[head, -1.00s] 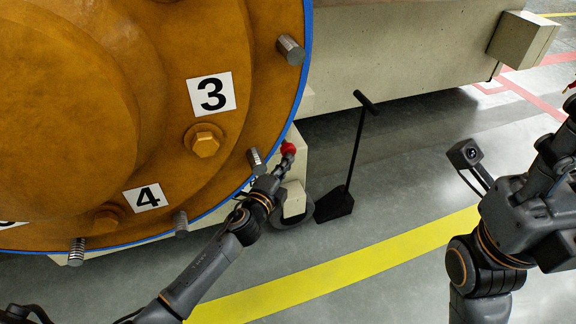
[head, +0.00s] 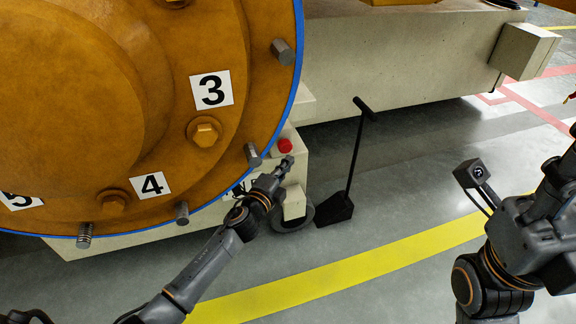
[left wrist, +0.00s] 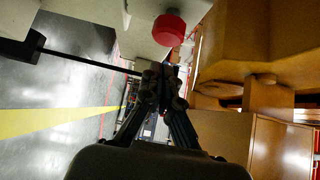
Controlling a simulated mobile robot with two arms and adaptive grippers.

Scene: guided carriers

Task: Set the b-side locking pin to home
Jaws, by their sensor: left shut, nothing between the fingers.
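A red round knob (head: 283,146), seemingly the locking pin's head, sits on a pale block beside the lower right of the large orange flange. In the left wrist view the red knob (left wrist: 169,28) is at the top centre, just beyond and above the fingertips. My left gripper (head: 286,163) is shut and empty, its tips just below the knob with a small gap. Its fingers (left wrist: 165,75) are together in the left wrist view. My right arm is at the right edge; its fingers cannot be made out. No b-side label is readable.
The orange flange (head: 100,90) with bolts and number plates fills the left. A black long-handled tool (head: 335,207) stands just right of the pale block (head: 298,172). A beige beam (head: 400,55) runs behind. The floor around the yellow stripe (head: 340,278) is clear.

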